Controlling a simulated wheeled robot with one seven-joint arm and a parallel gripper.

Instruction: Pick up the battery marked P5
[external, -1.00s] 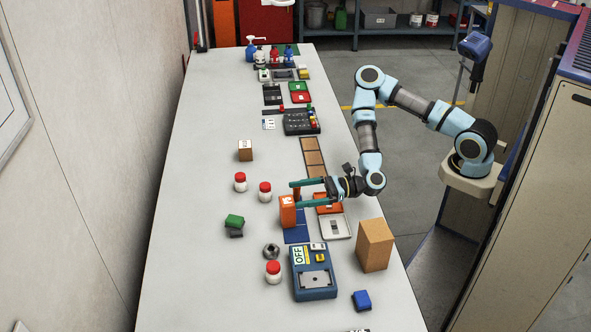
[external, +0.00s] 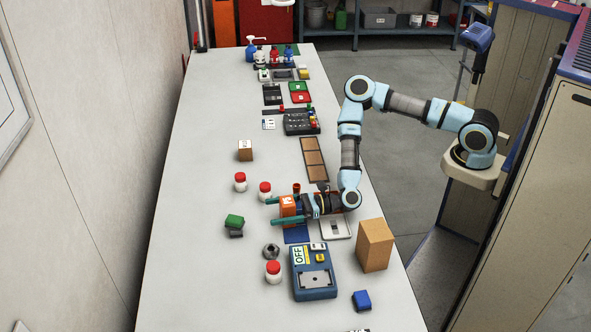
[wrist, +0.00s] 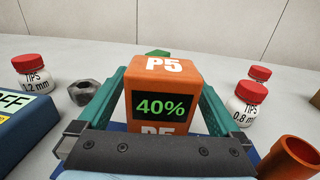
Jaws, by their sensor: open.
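The battery marked P5 (external: 287,206) is an orange block on the bench; in the wrist view the battery (wrist: 160,80) shows "P5" on top and a "40%" display on its near face. My gripper (external: 280,211) has its two green fingers on either side of the battery. In the wrist view my gripper (wrist: 160,95) is open, with one finger left and one right of the block. Whether the fingers touch it I cannot tell. The battery's lower part is hidden by my gripper.
A blue device marked OFF (external: 313,272) stands in front, near a hex nut (external: 271,251). An orange cup (wrist: 289,160) is close on the right. A cardboard box (external: 375,245) stands at the bench's right edge.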

